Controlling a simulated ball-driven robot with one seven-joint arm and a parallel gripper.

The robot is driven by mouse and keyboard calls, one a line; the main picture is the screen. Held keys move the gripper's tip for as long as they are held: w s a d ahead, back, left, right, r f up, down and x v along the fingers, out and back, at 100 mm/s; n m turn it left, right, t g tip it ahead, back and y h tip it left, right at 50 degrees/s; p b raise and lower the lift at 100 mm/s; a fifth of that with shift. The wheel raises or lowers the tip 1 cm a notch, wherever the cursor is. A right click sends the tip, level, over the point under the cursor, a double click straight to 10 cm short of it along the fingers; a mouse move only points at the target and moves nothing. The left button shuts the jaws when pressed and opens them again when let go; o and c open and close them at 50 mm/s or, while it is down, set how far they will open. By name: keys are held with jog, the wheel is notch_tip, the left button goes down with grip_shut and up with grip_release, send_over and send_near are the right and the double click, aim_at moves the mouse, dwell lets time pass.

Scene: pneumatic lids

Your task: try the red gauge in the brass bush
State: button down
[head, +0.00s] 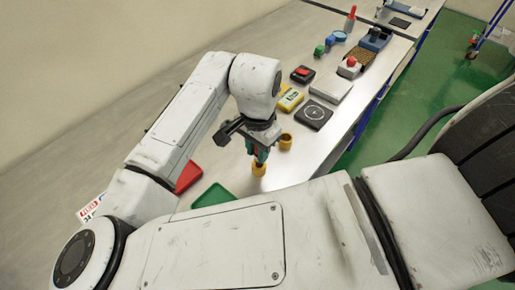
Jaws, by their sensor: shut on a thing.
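My gripper (259,154) points down over the table and is shut on a slim thing, mostly hidden by the fingers. A little red shows there, so it looks like the red gauge (252,150). A brass-coloured bush (259,170) stands right below the fingertips. Whether the gauge's lower end is in the bush, touching it or just above it, I cannot tell. A second brass-coloured round piece (285,142) stands a little to the right and behind.
A red tray (188,177) and a green tray (212,196) lie to the left, partly behind my arm. Beyond the gripper are a black plate with a white circle (314,114), a yellow box (289,99) and a red-button box (349,66). The table's right edge is close.

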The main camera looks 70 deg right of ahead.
jog(key=shift+r+p, duration=1.15)
jog(key=shift+r, duration=0.4)
